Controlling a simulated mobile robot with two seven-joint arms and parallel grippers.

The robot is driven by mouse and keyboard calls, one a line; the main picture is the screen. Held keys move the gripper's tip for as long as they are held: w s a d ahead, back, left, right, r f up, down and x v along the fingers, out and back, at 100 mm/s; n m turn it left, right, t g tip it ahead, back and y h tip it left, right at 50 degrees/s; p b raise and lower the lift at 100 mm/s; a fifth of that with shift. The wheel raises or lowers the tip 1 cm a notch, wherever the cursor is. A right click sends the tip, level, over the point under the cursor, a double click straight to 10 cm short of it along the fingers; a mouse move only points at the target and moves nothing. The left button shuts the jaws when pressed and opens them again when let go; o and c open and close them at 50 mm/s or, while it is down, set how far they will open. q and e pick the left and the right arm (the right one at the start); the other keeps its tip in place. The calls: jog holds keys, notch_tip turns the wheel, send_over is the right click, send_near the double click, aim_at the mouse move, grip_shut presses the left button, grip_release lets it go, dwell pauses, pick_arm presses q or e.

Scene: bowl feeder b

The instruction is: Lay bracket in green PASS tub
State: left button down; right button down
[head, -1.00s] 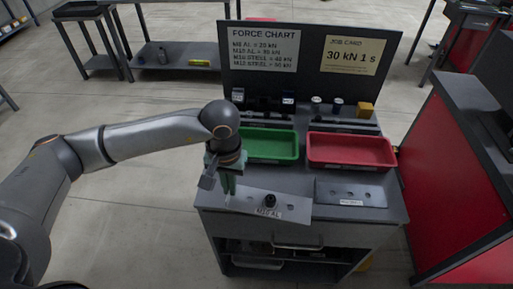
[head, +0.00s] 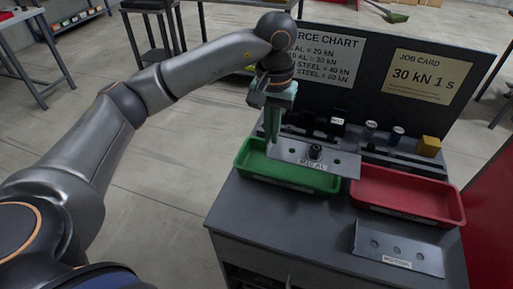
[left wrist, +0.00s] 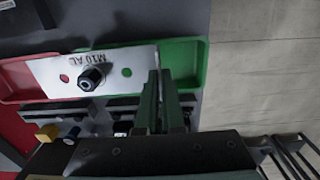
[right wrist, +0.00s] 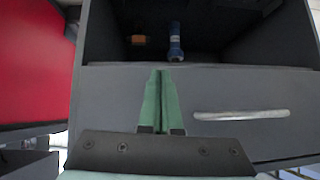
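The bracket (head: 296,153) is a flat grey plate with holes, a dark bolt standing in it and an M10 AL label. My left gripper (head: 272,135) is shut on one end of the bracket and holds it over the green tub (head: 274,177). The left wrist view shows the bracket (left wrist: 120,70) gripped by its edge between the green fingers (left wrist: 163,95), across the green tub (left wrist: 190,60) with its far end over the red tub (left wrist: 18,85). My right gripper (right wrist: 157,100) has its fingers together and empty before the cabinet drawer.
The red tub (head: 405,197) stands right of the green one. A second plate (head: 398,248) lies on the bench top at the front right. Small cylinders and a yellow block (head: 428,146) stand behind the tubs. The drawer handle (right wrist: 240,115) is near my right gripper.

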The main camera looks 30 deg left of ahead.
pick_arm(q)
jog(key=a+f, duration=0.2)
jog(key=w+a+f, duration=0.1)
jog(key=a+f, duration=0.1)
jog(key=w+a+f, duration=0.1)
jog(key=a+f, duration=0.1)
jog(key=shift+a+f, duration=0.2)
jog(key=shift+f, duration=0.1)
notch_tip(320, 180, down, 3)
jog(key=shift+f, duration=0.1)
jog(key=shift+f+b, duration=0.3)
jog(key=shift+f, duration=0.35)
jog(key=c, duration=1.4)
grip_release()
jog(key=shift+o, duration=0.4)
